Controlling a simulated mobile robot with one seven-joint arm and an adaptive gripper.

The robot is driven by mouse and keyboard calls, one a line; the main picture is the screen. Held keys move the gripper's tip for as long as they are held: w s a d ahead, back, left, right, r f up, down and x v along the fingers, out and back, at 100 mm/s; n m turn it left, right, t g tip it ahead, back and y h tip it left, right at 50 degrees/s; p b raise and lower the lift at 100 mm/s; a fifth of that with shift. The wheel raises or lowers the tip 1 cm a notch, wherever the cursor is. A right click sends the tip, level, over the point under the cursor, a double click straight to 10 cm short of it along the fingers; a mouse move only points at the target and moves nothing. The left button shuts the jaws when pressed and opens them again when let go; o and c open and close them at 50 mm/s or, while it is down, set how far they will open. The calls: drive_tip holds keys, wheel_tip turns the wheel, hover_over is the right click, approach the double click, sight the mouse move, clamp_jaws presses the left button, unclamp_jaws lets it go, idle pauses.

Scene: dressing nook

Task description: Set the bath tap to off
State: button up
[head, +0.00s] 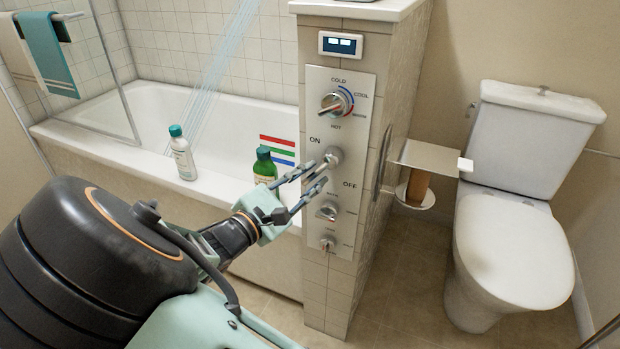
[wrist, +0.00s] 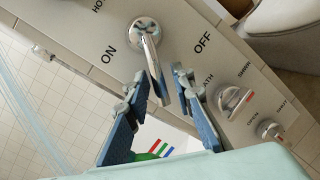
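The bath tap is a chrome lever (head: 333,157) on a grey control panel (head: 362,123), between the printed words ON and OFF. In the wrist view, the lever (wrist: 151,55) points down the picture, toward the gap between my fingers. My gripper (head: 318,174) is open at the lever. In the wrist view, the gripper's fingers (wrist: 160,82) lie on either side of the lever's end, with gaps visible. I cannot tell whether either finger touches it. Pale blue water streams (head: 215,70) fall into the bathtub (head: 150,103).
A temperature dial (head: 334,104) is above the lever; a selector knob (head: 328,211) and a smaller knob (head: 328,243) are below. A white bottle (head: 182,155) and green bottle (head: 264,167) stand on the tub rim. A paper holder (head: 424,157) and toilet (head: 510,240) are right.

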clamp_jaws()
drive_tip(key=shift+p, duration=0.45)
drive_tip(key=shift+s+d+n+p, duration=0.1)
drive_tip(key=shift+d+n+p, duration=0.05)
drive_tip(key=shift+n+p, duration=0.25)
drive_tip(key=n+p, duration=0.1)
drive_tip(key=p, duration=0.1)
drive_tip(key=d+n+p, duration=0.1)
drive_tip(key=p, duration=0.1)
drive_tip(key=shift+s+f+n+t+h, duration=0.2)
drive_tip(key=shift+n+t+h, duration=0.1)
drive_tip(key=shift+n, duration=0.1)
drive_tip(key=n+p, duration=0.1)
drive_tip(key=d+n+t+p, duration=0.1)
drive_tip(key=n+p, duration=0.1)
drive_tip(key=d+f+n+p, duration=0.1)
drive_tip(key=n+p, duration=0.1)
drive_tip(key=shift+s, duration=0.4)
drive_tip(key=shift+d+f, duration=0.1)
drive_tip(key=shift+o, duration=1.4)
unclamp_jaws()
